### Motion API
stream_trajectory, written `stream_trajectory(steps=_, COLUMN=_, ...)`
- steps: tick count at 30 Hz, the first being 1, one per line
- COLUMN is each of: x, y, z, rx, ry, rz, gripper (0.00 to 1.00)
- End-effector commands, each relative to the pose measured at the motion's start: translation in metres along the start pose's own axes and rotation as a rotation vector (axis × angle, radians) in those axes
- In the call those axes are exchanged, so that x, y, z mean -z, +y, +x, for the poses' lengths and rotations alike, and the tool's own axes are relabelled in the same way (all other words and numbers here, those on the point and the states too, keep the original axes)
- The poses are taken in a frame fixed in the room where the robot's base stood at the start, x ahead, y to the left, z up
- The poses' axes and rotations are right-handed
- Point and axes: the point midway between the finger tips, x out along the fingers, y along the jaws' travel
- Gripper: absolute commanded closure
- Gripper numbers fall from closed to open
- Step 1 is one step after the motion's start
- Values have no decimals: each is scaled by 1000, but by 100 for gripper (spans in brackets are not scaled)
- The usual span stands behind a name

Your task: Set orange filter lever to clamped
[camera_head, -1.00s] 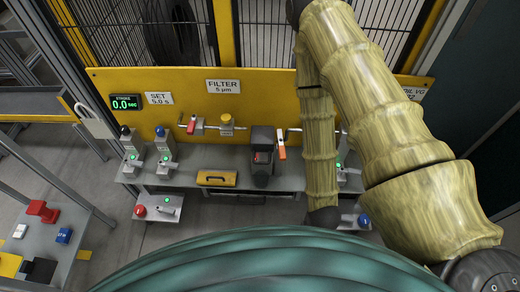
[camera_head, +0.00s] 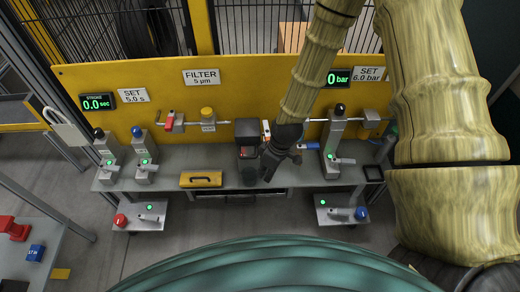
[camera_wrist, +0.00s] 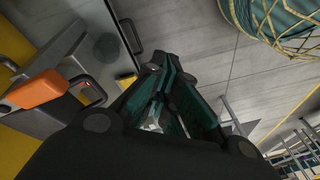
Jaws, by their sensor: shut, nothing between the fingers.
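The orange lever (camera_head: 266,129) shows as a small patch in the head view, on the yellow panel right of a dark box; my gripper and forearm hide much of the area around it. In the wrist view the orange lever handle (camera_wrist: 38,90) is at the left, on a metal fitting, clear of my fingers.
A red lever (camera_head: 169,122) and a yellow knob (camera_head: 208,117) are left of the dark box (camera_head: 248,139). A blue lever (camera_head: 309,147) and a grey clamp post (camera_head: 331,145) stand close right of my gripper. A yellow case (camera_head: 201,179) lies on the bench.

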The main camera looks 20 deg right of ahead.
Motion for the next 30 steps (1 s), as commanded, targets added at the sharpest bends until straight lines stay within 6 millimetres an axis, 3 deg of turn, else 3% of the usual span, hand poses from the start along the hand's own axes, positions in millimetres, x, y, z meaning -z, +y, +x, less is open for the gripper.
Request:
stream_trajectory(steps=1, x=18, y=16, z=-1, rx=1, ry=22, rz=-70, gripper=100)
stream_trajectory(steps=6, x=65, y=51, z=-38, rx=13, ry=59, rz=-332, gripper=100)
stream_trajectory(steps=12, x=96, y=76, z=-81, rx=11, ry=80, rz=-557, gripper=100)
stream_trajectory(steps=18, x=106, y=84, z=-101, rx=8, ry=85, rz=-647, gripper=100)
stream_trajectory(steps=30, x=106, y=83, z=-101, rx=9, ry=84, rz=-651, gripper=100)
